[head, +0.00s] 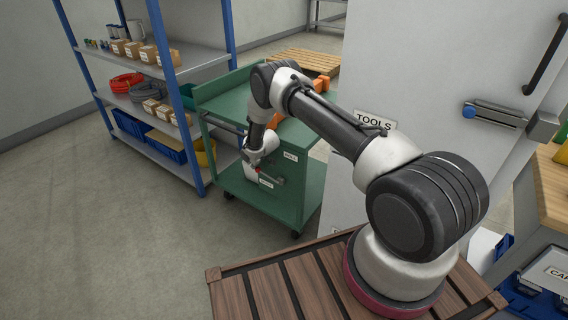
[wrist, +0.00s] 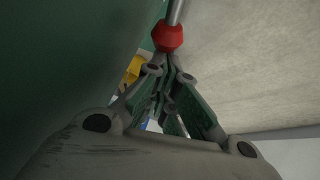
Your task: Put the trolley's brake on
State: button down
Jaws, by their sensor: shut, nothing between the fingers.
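In the wrist view the red knob (wrist: 168,37) hangs on a metal rod (wrist: 176,11) just beyond my fingertips. My gripper (wrist: 167,68) is shut and empty, its tips close to the knob; I cannot tell whether they touch. In the head view my gripper (head: 252,164) is small and partly merges with the trolley side.
Blue shelving (head: 172,100) with boxes and coiled hoses stands left of the trolley. A grey cabinet (head: 425,70) marked TOOLS stands close on its right. A yellow object (wrist: 131,72) shows past my fingers. The floor (head: 100,230) front left is clear.

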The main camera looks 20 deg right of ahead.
jog(key=shift+s+d+f, duration=0.2)
jog(key=shift+s+f, duration=0.05)
jog(key=shift+s, duration=0.1)
jog(key=v, duration=1.2)
jog(key=shift+w+a+r, duration=0.1)
jog(key=shift+w+a, duration=0.05)
jog(key=shift+w, duration=0.05)
jog(key=shift+s, duration=0.1)
